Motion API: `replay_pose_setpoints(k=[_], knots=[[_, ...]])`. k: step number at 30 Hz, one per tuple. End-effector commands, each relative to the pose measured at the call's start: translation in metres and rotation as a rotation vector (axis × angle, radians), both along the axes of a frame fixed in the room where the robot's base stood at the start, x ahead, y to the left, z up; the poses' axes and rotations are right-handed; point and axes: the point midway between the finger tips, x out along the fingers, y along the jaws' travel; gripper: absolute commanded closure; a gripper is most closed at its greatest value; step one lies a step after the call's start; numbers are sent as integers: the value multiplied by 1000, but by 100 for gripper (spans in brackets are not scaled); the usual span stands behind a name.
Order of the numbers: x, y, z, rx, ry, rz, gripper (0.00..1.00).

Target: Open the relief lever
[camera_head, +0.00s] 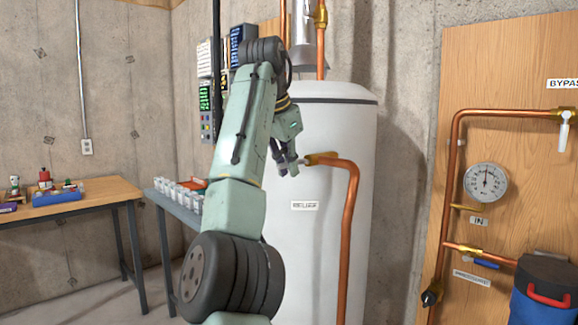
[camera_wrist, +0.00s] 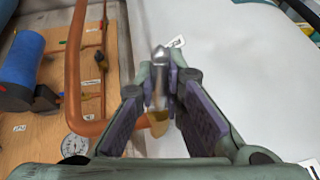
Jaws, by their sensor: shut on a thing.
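The relief lever is a small silvery metal piece that shows between my fingers in the wrist view (camera_wrist: 159,72). It sits by a brass valve (camera_head: 322,158) on the side of the white tank (camera_head: 318,245), where a copper pipe bends down. A "RELIEF" label (camera_head: 304,205) is on the tank below. My gripper (camera_head: 287,168) is at the lever, just left of the brass valve, and its fingers are shut on the lever. In the head view the fingers hide most of the lever, so its angle is hard to tell.
The copper pipe (camera_head: 348,235) runs down close to the right of my gripper. A wooden panel (camera_head: 510,70) with a gauge (camera_head: 486,183) and bypass pipes stands at right. A grey bench (camera_head: 178,208) and a wooden table (camera_head: 85,197) are at left.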

Motion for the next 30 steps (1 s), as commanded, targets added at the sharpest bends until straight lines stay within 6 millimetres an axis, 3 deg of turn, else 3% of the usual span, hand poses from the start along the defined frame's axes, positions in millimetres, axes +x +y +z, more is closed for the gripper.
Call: replay_pose_setpoints(k=[3,4,13,30], knots=[[0,-1,1,0,-4,-2,100],[0,-1,1,0,-4,-2,88],[0,-1,1,0,-2,-1,69],[4,0,0,-9,-8,-1,69]])
